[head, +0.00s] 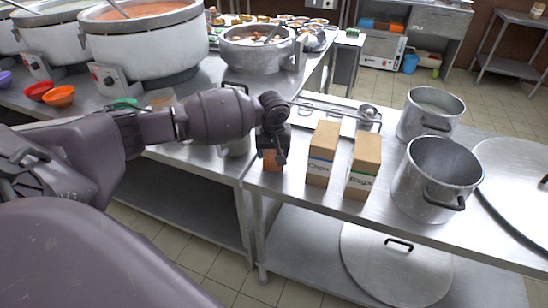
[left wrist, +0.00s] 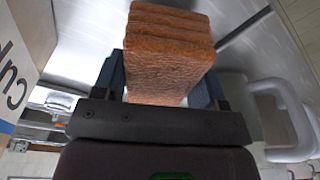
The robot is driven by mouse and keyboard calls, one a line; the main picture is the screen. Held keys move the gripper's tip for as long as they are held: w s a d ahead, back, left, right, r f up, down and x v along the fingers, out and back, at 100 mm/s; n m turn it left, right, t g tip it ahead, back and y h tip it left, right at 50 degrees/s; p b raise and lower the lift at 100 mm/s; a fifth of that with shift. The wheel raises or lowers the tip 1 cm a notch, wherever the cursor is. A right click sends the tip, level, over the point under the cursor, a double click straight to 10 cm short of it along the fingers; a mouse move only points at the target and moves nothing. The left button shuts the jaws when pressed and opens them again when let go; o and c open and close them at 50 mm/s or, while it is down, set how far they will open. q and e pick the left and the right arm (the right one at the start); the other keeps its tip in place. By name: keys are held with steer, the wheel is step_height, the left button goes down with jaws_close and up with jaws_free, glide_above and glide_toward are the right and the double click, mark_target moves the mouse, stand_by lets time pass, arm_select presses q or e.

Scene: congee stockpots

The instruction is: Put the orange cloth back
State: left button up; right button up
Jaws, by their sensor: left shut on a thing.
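The orange cloth (left wrist: 168,58) is folded into a thick stack and sits between the two fingers of my left gripper (left wrist: 163,82) in the left wrist view. In the head view, the orange cloth (head: 271,160) shows below my left gripper (head: 272,155), at the left front corner of the right-hand steel table (head: 300,201). The gripper is shut on it. I cannot tell whether the cloth touches the table top. My right gripper is not in view.
Two cardboard boxes, one marked Cups (head: 321,155) and one marked Bags (head: 362,167), stand just right of the gripper. Two steel pots (head: 432,180) (head: 430,115) stand farther right. A wire rack or tray (head: 325,112) lies behind. A white cup handle (left wrist: 280,115) shows near the gripper.

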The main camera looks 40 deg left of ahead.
mark_target(273, 154)
arm_select(q)
step_height(273, 154, down, 2)
steer(key=shift+f, duration=0.15)
steer(key=o, duration=0.8)
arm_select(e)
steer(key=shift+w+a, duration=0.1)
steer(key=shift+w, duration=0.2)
arm_select(q)
steer(key=shift+o, duration=0.2)
steer(key=shift+r, duration=0.4)
steer(key=r, duration=0.3)
steer(key=s+r+p, duration=0.1)
steer(key=r, duration=0.2)
steer(key=d+r+p, duration=0.1)
steer(key=r, duration=0.2)
steer(key=shift+s+r, duration=0.15)
steer(key=shift+r, duration=0.2)
steer(key=shift+s+r+p, duration=0.1)
steer(key=shift+r+p, duration=0.25)
steer(key=shift+r, duration=0.45)
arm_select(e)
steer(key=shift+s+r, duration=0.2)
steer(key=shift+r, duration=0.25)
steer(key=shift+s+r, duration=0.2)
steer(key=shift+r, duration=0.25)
arm_select(q)
steer(key=shift+d+f, duration=0.1)
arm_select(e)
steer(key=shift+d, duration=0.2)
